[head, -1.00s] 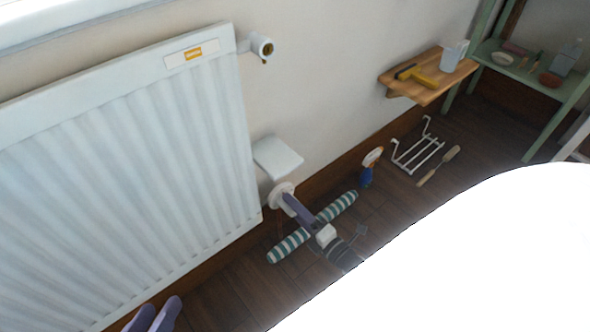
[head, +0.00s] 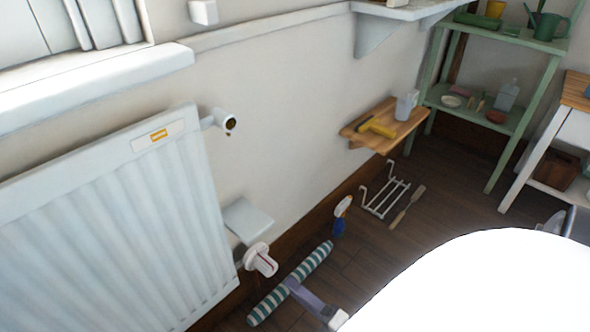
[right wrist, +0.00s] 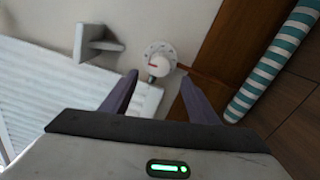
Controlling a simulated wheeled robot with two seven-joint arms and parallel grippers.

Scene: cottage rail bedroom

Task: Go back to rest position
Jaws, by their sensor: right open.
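My right gripper (head: 291,284) is low in the head view, with its purple fingers over the striped roll on the floor. In the right wrist view the gripper (right wrist: 159,82) has its two fingers spread apart with nothing between them. The white radiator valve knob (head: 261,259) with a red mark is left of and apart from the gripper in the head view. It also shows in the right wrist view (right wrist: 159,59), beyond the fingertips. My left gripper is not in view.
The radiator (head: 110,230) stands at the left, with a small white ledge (head: 247,217) by the valve. The striped roll (head: 318,257), a blue bottle (head: 340,226) and a white rack (head: 385,196) are along the wall. A wooden shelf (head: 372,139) juts out. Dark floor (head: 455,205) is clear.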

